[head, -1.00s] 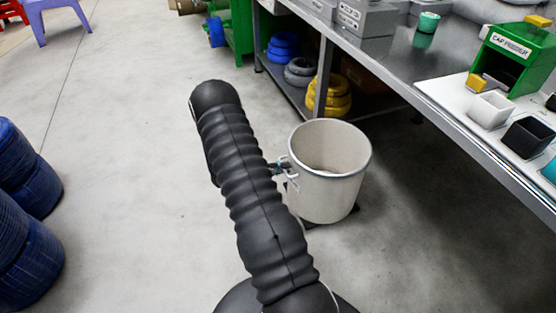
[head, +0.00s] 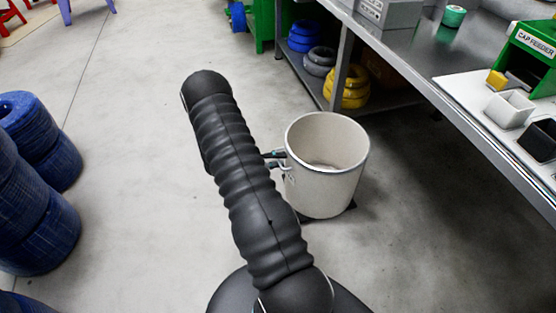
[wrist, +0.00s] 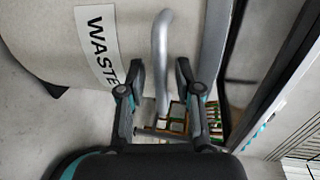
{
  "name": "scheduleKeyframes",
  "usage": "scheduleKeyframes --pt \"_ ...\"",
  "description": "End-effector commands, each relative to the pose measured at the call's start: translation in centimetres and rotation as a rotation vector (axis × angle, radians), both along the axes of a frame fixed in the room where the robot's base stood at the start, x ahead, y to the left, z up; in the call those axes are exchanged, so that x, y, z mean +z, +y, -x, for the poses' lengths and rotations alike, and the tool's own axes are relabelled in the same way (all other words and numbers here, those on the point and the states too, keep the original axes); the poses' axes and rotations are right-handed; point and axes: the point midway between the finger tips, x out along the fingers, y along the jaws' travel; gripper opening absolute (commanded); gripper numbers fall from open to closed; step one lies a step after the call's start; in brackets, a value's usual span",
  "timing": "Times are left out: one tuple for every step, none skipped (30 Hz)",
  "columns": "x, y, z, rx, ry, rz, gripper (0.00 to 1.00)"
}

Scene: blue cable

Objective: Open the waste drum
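The waste drum (head: 325,190) is a pale cylinder with a grey rim, standing on the floor right of my arm in the head view. Its top looks open and its inside shows; I see no lid there. In the wrist view the drum wall (wrist: 50,25) carries a "WASTE" label (wrist: 97,45) and a bent grey handle (wrist: 161,50) near the rim. My gripper (wrist: 161,76) is open, one finger on each side of the handle, with gaps visible. In the head view my fingers (head: 274,159) reach the drum's left side, partly hidden by my arm.
A metal workbench (head: 450,110) runs along the right, close to the drum. Its lower shelf holds yellow (head: 354,88), grey and blue coils. Stacked blue coils (head: 45,235) stand at the left. The floor between (head: 130,150) is clear.

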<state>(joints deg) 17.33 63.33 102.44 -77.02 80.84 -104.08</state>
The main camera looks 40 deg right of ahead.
Motion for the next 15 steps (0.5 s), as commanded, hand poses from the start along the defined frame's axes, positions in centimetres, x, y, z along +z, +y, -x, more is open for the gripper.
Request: scheduleKeyframes --pt "0.0 0.0 0.0 0.001 0.0 0.0 0.37" --pt "0.0 0.0 0.0 0.001 0.0 0.0 0.37" --pt "0.0 0.0 0.0 0.001 0.0 0.0 0.37" --pt "0.0 0.0 0.0 0.001 0.0 0.0 0.37" --pt "0.0 0.0 0.0 0.001 0.0 0.0 0.37" --pt "0.0 0.0 0.0 0.001 0.0 0.0 0.37" --pt "0.0 0.0 -0.1 0.002 -0.001 0.001 0.37" --pt "0.0 0.0 -0.1 0.002 -0.001 0.001 0.37" --pt "0.1 0.1 -0.1 0.002 -0.001 0.001 0.37" --pt "0.1 0.3 -0.2 0.002 -0.001 0.001 0.37" --pt "0.2 0.5 -0.3 0.002 -0.001 0.001 0.37" --pt "0.2 0.8 -0.5 0.003 -0.001 0.001 0.37" --pt "0.3 1.1 -0.7 0.004 -0.001 0.002 0.37" --pt "0.4 1.5 -0.9 0.005 0.0 0.001 0.37" --pt "0.6 2.1 -1.2 0.005 0.0 0.001 0.37"
